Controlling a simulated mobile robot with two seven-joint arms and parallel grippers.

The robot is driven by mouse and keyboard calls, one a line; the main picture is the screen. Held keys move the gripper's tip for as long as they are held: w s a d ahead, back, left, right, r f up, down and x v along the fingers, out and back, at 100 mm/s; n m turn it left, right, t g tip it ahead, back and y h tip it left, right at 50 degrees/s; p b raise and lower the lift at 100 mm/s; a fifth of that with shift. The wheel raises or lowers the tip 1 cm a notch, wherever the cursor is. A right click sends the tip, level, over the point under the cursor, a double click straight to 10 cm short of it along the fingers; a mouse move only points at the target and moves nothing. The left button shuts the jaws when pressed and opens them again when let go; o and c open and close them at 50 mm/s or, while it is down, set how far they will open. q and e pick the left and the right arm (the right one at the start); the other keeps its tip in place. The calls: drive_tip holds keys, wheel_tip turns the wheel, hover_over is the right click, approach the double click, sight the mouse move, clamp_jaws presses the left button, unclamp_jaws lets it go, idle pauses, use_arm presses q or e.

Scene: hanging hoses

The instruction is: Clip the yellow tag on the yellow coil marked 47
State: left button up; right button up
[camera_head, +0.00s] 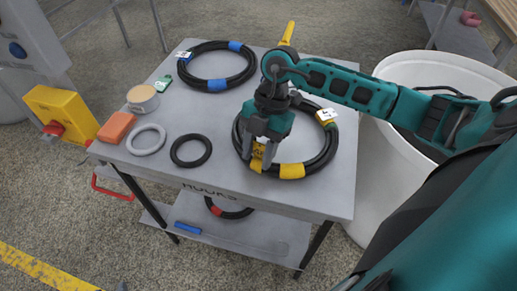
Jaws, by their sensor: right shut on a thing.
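The coil with yellow bands (314,163) is a black hose loop lying flat on the grey table. A white label (327,114) sits on its upper right; its print is too small to read surely. My right gripper (262,158) points down over the coil's left front side. It is shut on the yellow tag (258,149), which shows between the fingers at the hose. The fingers hide part of the tag and hose, and I cannot tell whether the tag is clipped around the hose. My left gripper is not in view.
A blue-banded coil (216,86) lies at the back left of the table (240,191). A green tag (162,82), tape roll (143,100), orange block (117,127), grey ring (146,153) and black ring (190,164) lie left. A white bin (384,190) stands right.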

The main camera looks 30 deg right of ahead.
drive_tip(key=o, duration=1.1)
drive_tip(key=shift+o, duration=0.2)
drive_tip(key=v, duration=1.3)
drive_tip(key=shift+p, duration=0.35)
drive_tip(key=shift+s, duration=0.1)
